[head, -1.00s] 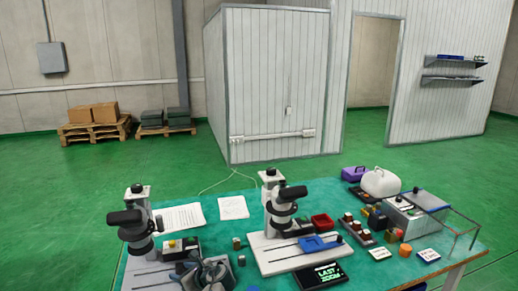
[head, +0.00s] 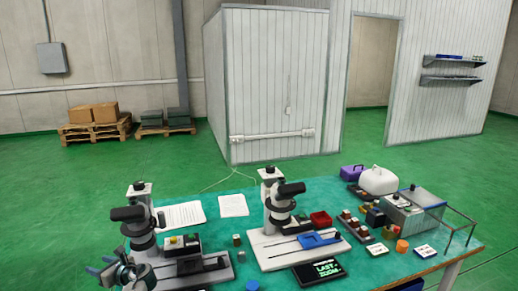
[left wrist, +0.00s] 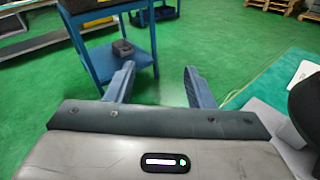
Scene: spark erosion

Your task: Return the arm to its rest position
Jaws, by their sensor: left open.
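My left gripper (head: 101,266) is at the lower left of the head view, beside the left end of the teal-topped table and in front of the left machine. In the left wrist view its two blue fingers (left wrist: 157,85) stand wide apart with nothing between them. Green floor shows beyond the fingers. My right gripper is in neither view.
The left machine (head: 142,240) is close to my left gripper, with a second machine (head: 275,215) further right.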

